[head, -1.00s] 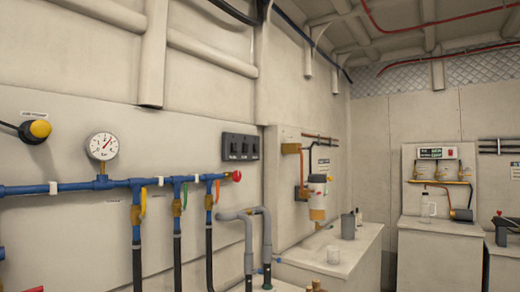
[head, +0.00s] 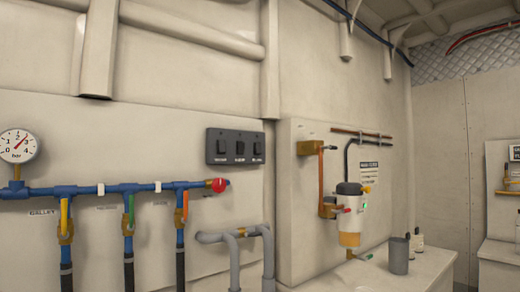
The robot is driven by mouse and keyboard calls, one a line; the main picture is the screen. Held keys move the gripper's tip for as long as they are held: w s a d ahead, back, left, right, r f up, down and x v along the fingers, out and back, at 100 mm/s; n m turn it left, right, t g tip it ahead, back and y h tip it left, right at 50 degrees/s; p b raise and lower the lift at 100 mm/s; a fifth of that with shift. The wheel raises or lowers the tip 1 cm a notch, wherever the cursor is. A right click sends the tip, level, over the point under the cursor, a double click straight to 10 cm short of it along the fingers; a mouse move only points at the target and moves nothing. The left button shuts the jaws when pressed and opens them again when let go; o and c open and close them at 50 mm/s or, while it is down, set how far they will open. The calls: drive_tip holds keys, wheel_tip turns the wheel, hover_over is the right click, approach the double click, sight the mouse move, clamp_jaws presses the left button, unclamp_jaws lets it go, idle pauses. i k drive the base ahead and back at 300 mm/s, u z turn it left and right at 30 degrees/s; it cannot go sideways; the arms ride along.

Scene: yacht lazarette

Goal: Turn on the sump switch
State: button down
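A dark grey switch panel (head: 235,147) with three black rocker switches is mounted on the left wall, above the right end of the blue pipe. Small pale labels sit under the rockers, too small to read surely. I cannot tell which rocker is the sump switch (head: 240,147) or how each one is set. My gripper is not in view.
A blue manifold pipe (head: 90,190) runs along the wall below the panel, with a red knob (head: 219,185), coloured valve levers and a gauge (head: 17,146). Grey bent pipes (head: 235,238) stand below. A filter unit (head: 349,215) and a grey cup (head: 398,256) are at right.

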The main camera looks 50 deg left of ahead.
sight(242, 148)
drive_tip(key=u, duration=0.3)
drive_tip(key=i, duration=0.75)
drive_tip(key=u, duration=1.25)
drive_tip(key=i, duration=0.7)
drive_tip(key=u, duration=0.65)
